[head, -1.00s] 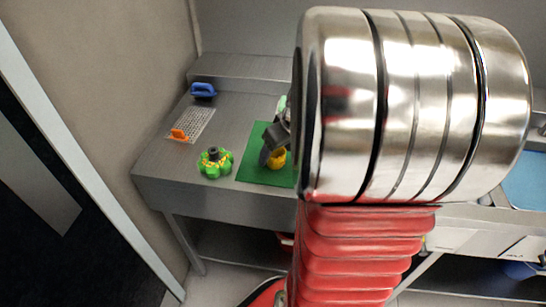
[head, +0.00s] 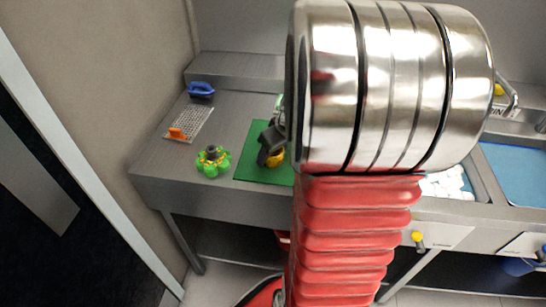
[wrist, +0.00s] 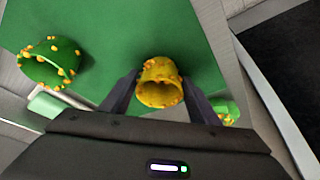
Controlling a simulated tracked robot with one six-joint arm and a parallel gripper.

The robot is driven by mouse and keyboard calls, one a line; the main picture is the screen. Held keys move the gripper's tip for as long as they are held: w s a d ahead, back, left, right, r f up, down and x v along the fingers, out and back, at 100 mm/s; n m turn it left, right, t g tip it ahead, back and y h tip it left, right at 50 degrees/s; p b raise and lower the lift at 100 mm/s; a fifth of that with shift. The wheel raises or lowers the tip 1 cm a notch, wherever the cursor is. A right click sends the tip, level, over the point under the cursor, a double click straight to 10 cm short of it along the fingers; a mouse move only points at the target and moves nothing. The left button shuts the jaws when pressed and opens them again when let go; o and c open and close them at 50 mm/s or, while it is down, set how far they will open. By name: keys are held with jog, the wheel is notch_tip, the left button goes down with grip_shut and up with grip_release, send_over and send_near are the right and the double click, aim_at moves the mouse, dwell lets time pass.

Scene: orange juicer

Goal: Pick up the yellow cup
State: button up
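The yellow cup (wrist: 159,70) has orange dots and rests on the green mat (wrist: 105,30), its opening facing my gripper in the wrist view. In the head view the cup (head: 277,158) is partly hidden behind my gripper (head: 267,153). My gripper (wrist: 160,84) is open, with one finger on each side of the cup. A gap shows on the left; I cannot tell whether the right finger touches the cup.
A green cup with orange dots (wrist: 50,62) is on the left in the wrist view. A green lobed object (head: 213,163) with a dark knob stands left of the mat. A grater (head: 191,122) and a blue-handled item (head: 201,89) lie further back.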

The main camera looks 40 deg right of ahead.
jog(key=c, duration=0.7)
jog(key=shift+r, duration=0.1)
notch_tip(320, 180, up, 10)
jog(key=shift+f, duration=0.1)
dwell(0.3)
dwell(0.5)
